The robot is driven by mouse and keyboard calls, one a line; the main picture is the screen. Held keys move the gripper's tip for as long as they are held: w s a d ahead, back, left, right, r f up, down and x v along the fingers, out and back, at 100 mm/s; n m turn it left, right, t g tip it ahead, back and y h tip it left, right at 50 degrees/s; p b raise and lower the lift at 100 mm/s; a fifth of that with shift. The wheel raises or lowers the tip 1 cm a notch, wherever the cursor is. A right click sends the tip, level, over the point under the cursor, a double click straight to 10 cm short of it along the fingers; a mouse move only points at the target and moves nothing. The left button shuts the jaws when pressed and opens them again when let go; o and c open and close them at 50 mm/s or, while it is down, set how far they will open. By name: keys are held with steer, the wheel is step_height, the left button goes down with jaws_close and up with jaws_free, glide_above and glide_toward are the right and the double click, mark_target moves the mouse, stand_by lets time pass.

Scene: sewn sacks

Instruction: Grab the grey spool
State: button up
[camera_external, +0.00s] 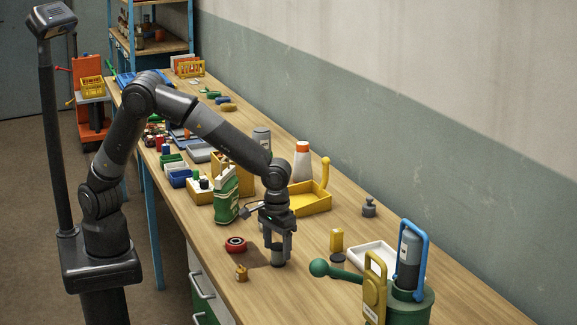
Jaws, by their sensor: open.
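My gripper (278,253) points straight down over the near part of the wooden bench, fingers apart. A small grey piece (279,263) shows low between and below the fingertips; it may be the grey spool, but the fingers hide much of it. I cannot tell whether the fingers touch it. Another small grey thing (369,208), wide at the base with a narrower knob on top, stands upright on the bench to the right of my gripper, well apart from it.
A red ring-shaped thing (236,244) and a small orange-yellow piece (241,273) lie left of my gripper. A green-white container (226,196) and yellow tray (310,200) stand behind.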

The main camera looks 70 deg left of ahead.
mark_target(278, 245)
step_height(278, 245, down, 3)
steer(key=shift+w+f, duration=0.1)
steer(key=c, duration=1.1)
